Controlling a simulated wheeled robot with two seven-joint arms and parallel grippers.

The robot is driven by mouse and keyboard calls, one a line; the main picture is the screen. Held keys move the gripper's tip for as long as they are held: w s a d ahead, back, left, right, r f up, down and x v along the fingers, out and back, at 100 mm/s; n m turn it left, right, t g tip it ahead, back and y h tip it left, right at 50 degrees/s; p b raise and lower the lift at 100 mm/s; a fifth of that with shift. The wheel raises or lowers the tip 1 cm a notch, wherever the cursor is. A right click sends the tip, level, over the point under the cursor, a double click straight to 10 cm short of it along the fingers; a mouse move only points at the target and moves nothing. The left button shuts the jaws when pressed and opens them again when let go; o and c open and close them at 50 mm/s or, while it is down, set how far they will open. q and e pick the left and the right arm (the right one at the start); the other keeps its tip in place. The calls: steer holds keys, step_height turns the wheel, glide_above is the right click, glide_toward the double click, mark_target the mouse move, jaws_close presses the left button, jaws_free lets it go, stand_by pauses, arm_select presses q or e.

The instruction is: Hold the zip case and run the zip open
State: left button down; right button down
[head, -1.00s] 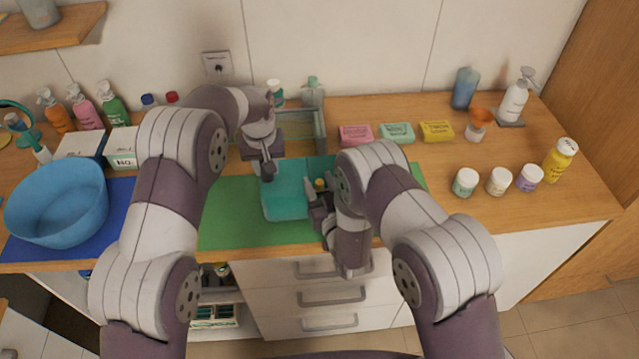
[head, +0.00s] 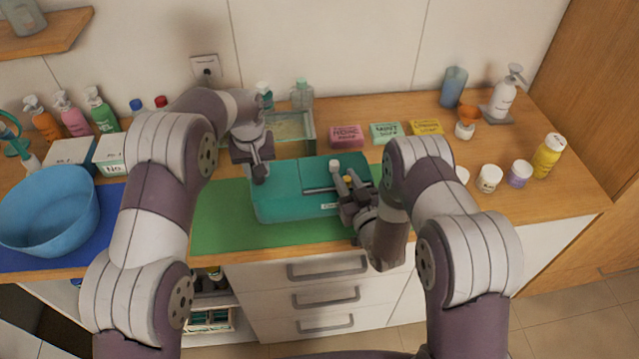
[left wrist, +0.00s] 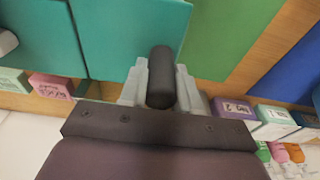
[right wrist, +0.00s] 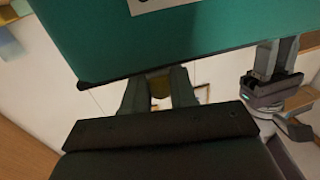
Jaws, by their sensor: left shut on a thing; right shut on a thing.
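The teal zip case (head: 285,203) lies over the green mat, with a pale label on its front side. A dark strip crosses its top, seen in the left wrist view beside the teal case panel (left wrist: 130,40). My left gripper (head: 258,172) is shut on the case's back left edge. My right gripper (head: 347,186) is shut at the case's right part; in the right wrist view a small yellowish piece, likely the zip pull (right wrist: 160,86), shows between its fingers. The fingers hide most of the pull. I cannot tell how far the zip is open.
The green mat (head: 215,220) shows left of the case. A blue bowl (head: 50,210) stands on a blue mat at the left. Behind the case are a glass-sided bin (head: 290,128) and soap boxes (head: 346,136). Jars (head: 489,178) and a yellow bottle (head: 548,156) stand at the right.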

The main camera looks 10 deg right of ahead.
mark_target(364, 180)
steer(key=d, duration=0.4)
steer(key=shift+d, duration=0.1)
steer(key=c, duration=1)
jaws_free()
steer(key=shift+s, duration=0.1)
steer(key=v, duration=1.2)
arm_select(q)
steer(key=c, duration=0.7)
jaws_free()
steer(key=shift+c, duration=0.2)
